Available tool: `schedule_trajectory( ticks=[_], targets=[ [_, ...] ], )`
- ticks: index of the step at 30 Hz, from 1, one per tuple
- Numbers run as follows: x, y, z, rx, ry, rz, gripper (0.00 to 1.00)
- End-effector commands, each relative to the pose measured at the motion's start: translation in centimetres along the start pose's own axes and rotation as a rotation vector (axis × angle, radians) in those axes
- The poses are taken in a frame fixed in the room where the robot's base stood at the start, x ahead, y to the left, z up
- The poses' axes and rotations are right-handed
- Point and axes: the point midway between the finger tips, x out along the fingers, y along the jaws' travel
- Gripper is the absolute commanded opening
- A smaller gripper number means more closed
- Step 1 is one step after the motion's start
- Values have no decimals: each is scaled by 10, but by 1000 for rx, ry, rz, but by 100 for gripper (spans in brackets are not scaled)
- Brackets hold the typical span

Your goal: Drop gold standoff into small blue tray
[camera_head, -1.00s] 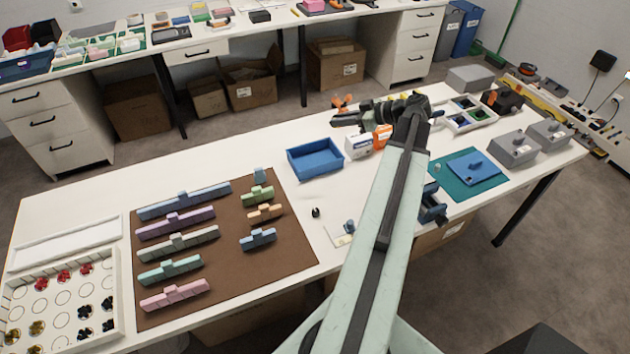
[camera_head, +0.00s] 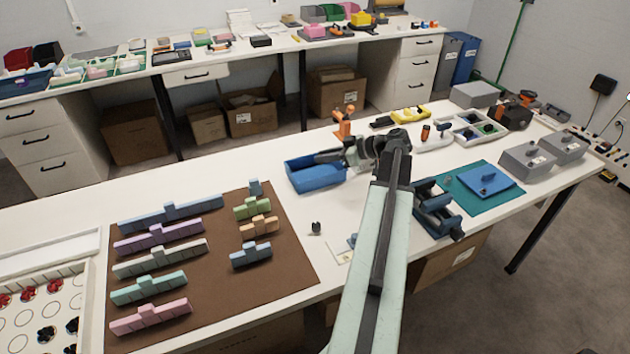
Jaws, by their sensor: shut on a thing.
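The small blue tray (camera_head: 317,181) stands on the white worktable, just beyond the brown mat. My gripper (camera_head: 326,157) reaches in from the right, with its dark fingers pointing left over the tray's back right part. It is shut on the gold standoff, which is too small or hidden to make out. I cannot tell how high the fingertips are above the tray floor. My forearm and wrist hide the table just right of the tray.
The brown mat (camera_head: 285,275) with several coloured blocks lies left. An orange figure-like tool (camera_head: 343,122) stands behind the tray. A blue vise (camera_head: 436,211) and green mat (camera_head: 464,204) are right of my arm. A small dark piece (camera_head: 316,228) lies in front of the tray.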

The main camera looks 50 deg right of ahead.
Motion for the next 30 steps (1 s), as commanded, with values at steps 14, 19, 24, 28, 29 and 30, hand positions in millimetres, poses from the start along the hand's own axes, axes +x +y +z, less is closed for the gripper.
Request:
schedule_trajectory(
  ticks=[14, 19, 24, 28, 29, 30],
  targets=[
    [4, 0, 10, 0, 0, 1, 41],
    [4, 0, 10, 1, 0, 1, 41],
    [-2, 1, 9, 1, 0, 2, 41],
    [-25, 1, 6, 1, 0, 4, 41],
    [-31, 1, 6, 2, 0, 4, 41],
    [-40, 1, 6, 2, 0, 4, 41]
  ],
)
